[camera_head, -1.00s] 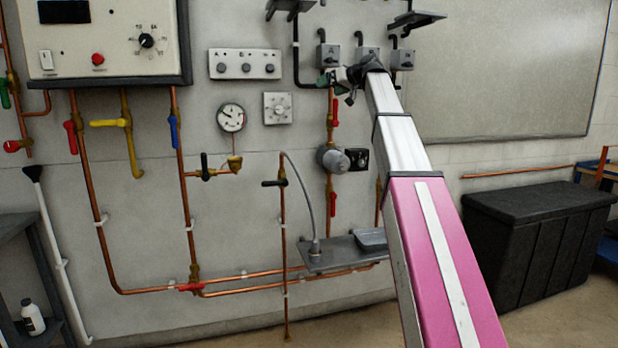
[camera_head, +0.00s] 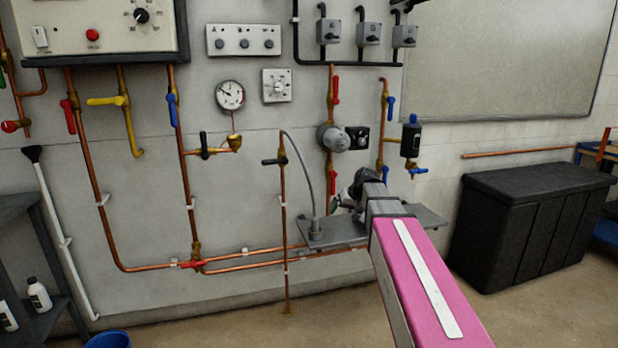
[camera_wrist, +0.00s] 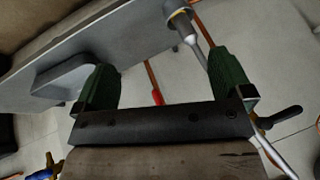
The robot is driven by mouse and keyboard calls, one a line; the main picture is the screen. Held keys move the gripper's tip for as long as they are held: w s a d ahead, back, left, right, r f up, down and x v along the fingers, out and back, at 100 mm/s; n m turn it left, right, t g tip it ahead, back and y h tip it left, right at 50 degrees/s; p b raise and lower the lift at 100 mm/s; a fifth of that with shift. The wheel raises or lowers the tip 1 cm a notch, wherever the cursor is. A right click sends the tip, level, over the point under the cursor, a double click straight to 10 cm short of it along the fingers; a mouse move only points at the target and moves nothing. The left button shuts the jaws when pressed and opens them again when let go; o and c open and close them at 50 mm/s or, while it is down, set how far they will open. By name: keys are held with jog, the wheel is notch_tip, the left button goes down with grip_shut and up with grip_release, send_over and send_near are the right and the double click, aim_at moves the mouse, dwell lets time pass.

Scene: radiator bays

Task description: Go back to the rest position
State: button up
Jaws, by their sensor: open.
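My gripper (camera_head: 342,203) is at the end of my pink and grey arm, low in front of the wall. It appears small and partly hidden by my wrist in the head view. In the wrist view my gripper (camera_wrist: 165,72) shows two green fingers spread wide apart with nothing between them. The grey shelf (camera_head: 325,233) lies behind or below it; whether they touch cannot be told. In the wrist view the shelf (camera_wrist: 135,40) crosses the top left, with a flat grey block (camera_wrist: 62,78) on it.
Copper pipes with a red valve handle (camera_head: 192,264) and a black lever (camera_head: 272,161) run along the wall. A round gauge (camera_head: 230,95) and switch boxes (camera_head: 368,33) hang above. A black chest (camera_head: 520,225) stands right. A blue bucket (camera_head: 108,340) is at bottom left. Floor between is clear.

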jog(key=s+d+f+m+g+h, duration=0.1)
jog(key=s+d+f+g+h, duration=0.1)
jog(key=s+f, duration=0.9)
jog(key=s+d+f+g+h, duration=0.2)
jog(key=s+d+f, duration=0.1)
jog(key=s+f, duration=0.8)
jog(key=shift+s+m, duration=0.4)
jog(key=shift+s, duration=0.55)
jog(key=shift+d, duration=0.1)
